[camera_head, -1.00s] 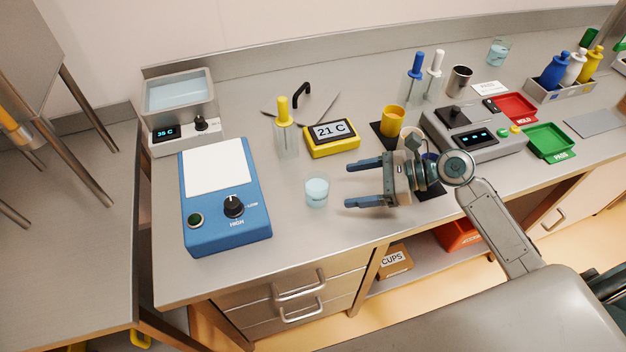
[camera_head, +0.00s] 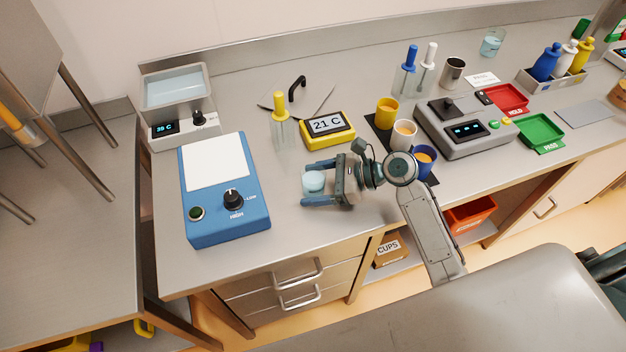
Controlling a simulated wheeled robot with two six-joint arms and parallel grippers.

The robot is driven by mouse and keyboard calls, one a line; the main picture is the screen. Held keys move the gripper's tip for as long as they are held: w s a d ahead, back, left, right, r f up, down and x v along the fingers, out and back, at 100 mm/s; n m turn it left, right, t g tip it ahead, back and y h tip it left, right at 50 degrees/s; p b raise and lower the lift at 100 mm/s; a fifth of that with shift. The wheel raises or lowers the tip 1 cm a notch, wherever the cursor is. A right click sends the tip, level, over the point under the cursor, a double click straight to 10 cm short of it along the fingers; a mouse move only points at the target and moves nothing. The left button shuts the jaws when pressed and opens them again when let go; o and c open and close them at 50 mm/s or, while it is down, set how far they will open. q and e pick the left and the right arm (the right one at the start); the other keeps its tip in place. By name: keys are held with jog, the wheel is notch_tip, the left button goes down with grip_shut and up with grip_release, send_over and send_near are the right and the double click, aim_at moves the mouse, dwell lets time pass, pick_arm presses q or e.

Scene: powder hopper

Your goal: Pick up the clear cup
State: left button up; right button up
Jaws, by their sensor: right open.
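The clear cup (camera_head: 314,181) with pale blue contents stands upright on the steel bench in front of the yellow timer-like display. My right gripper (camera_head: 312,183) is open, with one finger on the far side of the cup and one on the near side. The cup sits between the fingers; I cannot tell whether either finger touches it. The lower part of the cup is partly hidden by the near finger. Another clear cup (camera_head: 492,42) with bluish contents stands at the back right. My left gripper is not in view.
A blue device (camera_head: 226,218) with a white top stands left of the cup. The yellow display (camera_head: 327,127) reading 21 C is behind it. Yellow (camera_head: 387,112), white (camera_head: 403,134) and blue (camera_head: 424,160) cups stand on a dark mat to the right. The bench's front edge is close.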

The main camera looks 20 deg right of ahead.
aim_at(302, 177)
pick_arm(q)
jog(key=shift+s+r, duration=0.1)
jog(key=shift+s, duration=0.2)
pick_arm(e)
jog(key=shift+w+a+f, duration=0.1)
jog(key=shift+a+f, duration=0.1)
jog(key=shift+a, duration=0.25)
jog(key=c, duration=1.1)
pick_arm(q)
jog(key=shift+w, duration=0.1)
pick_arm(e)
jog(key=shift+r, duration=0.25)
